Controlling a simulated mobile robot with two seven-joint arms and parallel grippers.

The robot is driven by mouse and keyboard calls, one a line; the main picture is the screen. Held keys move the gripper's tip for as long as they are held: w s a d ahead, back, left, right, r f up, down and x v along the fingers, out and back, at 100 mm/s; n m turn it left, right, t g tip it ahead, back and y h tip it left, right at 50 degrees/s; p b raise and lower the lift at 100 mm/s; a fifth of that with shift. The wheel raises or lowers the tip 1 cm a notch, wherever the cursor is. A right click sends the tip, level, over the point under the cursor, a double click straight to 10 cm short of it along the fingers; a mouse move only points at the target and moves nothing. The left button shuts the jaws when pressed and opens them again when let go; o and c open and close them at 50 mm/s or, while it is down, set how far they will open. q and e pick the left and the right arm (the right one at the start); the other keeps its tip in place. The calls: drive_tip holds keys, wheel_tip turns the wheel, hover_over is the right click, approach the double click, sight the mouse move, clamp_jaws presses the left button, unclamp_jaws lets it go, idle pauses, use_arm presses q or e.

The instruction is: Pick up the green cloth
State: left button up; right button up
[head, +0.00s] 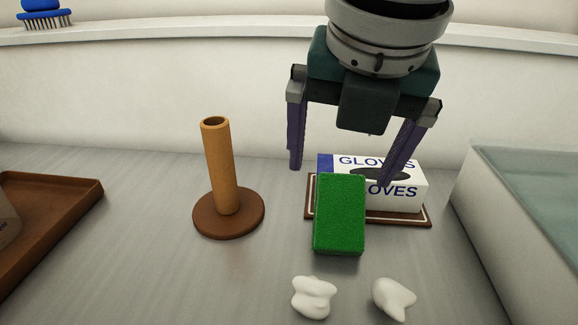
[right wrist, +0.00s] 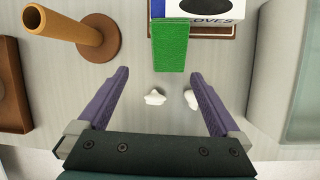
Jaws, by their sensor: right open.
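The green cloth (head: 340,215) is a thick, bright green rectangle in front of the glove box. It covers part of the box's front and the mat's near edge. I cannot tell whether it touches the box. In the right wrist view the cloth (right wrist: 171,46) lies beyond the fingertips, top centre. My right gripper (head: 340,174) is open and empty, its purple fingers spread wide above and around the line of the cloth's top, not touching it as far as I can see. The fingers also show in the right wrist view (right wrist: 159,73). My left gripper is not in view.
The glove box (head: 405,200) stands on a brown mat (head: 400,219). An orange tube (head: 220,170) stands on a round brown base to the left. Two white lumps (head: 314,298) (head: 393,299) lie in front. A brown tray (head: 70,187) is left; a glassy-topped block (head: 530,190) is right.

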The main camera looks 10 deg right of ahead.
sight(342, 199)
drive_tip(key=shift+n+h, duration=0.3)
drive_tip(key=shift+n, duration=0.3)
drive_tip(key=x, duration=0.4)
drive_tip(key=d+b+x, duration=0.1)
drive_tip(key=x, duration=0.3)
drive_tip(key=w+b+x, duration=0.1)
drive_tip(key=x, duration=0.2)
drive_tip(key=shift+w+d+f, duration=0.1)
drive_tip(key=shift+d+f, duration=0.05)
drive_tip(key=shift+d, duration=0.15)
drive_tip(key=c, duration=1)
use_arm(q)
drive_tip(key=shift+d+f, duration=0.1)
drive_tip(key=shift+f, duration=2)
use_arm(e)
drive_tip(key=shift+c, duration=1.3)
